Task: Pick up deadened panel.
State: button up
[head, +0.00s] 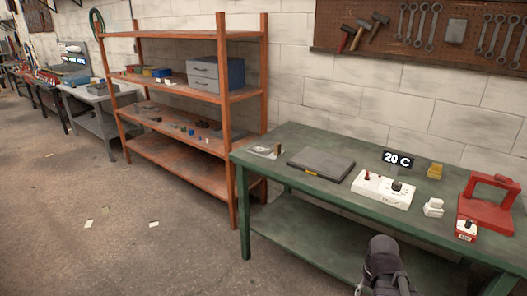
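A flat dark grey panel (321,164) lies on the left part of the green table (280,138). It has a small yellow mark on its front edge and looks like the deadened panel, though I cannot read any name on it. A thin light grey plate (262,151) with a small brown piece lies left of it at the table's corner. My gripper (385,262) is low in the picture, in front of the table's front edge and apart from the panel. Its fingers are not clear, so I cannot tell whether it is open.
A white box with knobs (384,190) stands right of the panel, with a "20 C" sign (398,160) behind. Yellow blocks (435,171), white blocks (433,207) and a red frame (486,207) stand farther right. An orange shelf (224,100) stands left. The floor in front is mostly clear.

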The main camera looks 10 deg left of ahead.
aim_at(271, 153)
jog(key=i, duration=0.95)
jog(key=z, duration=0.05)
